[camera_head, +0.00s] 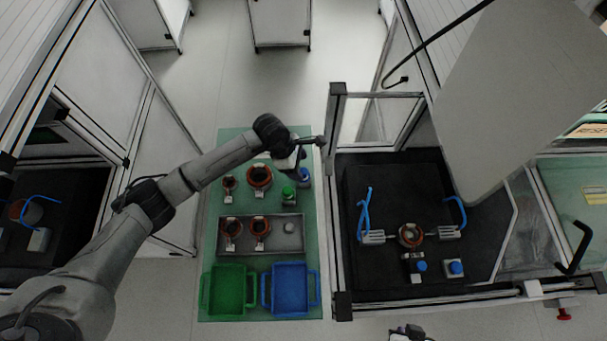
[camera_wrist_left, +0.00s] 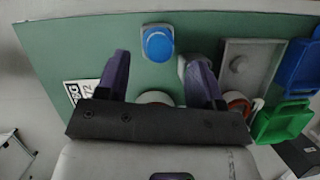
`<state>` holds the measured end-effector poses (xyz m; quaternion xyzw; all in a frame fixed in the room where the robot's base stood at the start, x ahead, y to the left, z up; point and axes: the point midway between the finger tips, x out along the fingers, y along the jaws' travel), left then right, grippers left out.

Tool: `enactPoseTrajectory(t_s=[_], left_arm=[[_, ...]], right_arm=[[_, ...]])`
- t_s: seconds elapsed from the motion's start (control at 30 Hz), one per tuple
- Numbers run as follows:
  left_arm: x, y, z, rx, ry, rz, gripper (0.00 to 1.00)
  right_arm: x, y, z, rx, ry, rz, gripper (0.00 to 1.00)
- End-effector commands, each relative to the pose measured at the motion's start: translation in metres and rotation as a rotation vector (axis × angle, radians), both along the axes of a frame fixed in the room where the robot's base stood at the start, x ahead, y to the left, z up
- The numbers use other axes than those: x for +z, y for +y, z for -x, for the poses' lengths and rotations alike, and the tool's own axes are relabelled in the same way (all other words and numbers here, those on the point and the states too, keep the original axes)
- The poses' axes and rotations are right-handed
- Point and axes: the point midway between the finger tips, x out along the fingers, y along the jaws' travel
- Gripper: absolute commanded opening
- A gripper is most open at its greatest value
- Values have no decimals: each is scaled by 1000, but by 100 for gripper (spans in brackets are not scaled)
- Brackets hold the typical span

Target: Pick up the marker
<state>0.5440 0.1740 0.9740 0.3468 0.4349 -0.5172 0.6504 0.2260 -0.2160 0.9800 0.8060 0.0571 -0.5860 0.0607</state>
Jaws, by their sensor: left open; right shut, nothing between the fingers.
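I cannot make out a pen-shaped marker. A round blue-topped object (camera_head: 304,178) stands on the green bench near its right edge. In the left wrist view the blue top (camera_wrist_left: 158,43) lies beyond my fingertips, between their lines. A green-topped object (camera_head: 288,193) stands beside it. My left gripper (camera_head: 298,160) hangs over the back right of the bench. In the left wrist view my left gripper (camera_wrist_left: 158,68) is open, with nothing between its fingers. My right gripper (camera_head: 408,333) only partly shows at the bottom edge; it is shut and empty.
Red-brown ring parts stand on the bench (camera_head: 212,250) and in a grey tray (camera_head: 290,220). A green bin (camera_head: 228,290) and a blue bin (camera_head: 290,289) are in front. A framed cell post (camera_head: 334,130) rises right of the bench; beyond is a black fixture table (camera_head: 385,185).

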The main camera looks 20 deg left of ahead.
Motion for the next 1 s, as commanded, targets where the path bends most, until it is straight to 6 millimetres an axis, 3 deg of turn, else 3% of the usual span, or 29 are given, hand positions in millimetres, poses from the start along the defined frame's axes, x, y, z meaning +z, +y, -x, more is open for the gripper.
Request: enactPoseTrajectory(t_s=[0.3,0.67,1.0], left_arm=[[-37,-13,-4,0,2,2,61],[-44,-16,-4,1,1,1,61],[-44,-16,-4,1,1,1,30]], right_arm=[[6,1,0,-2,-1,-3,0],[5,-2,0,4,0,6,0],[5,-2,0,7,0,9,0]])
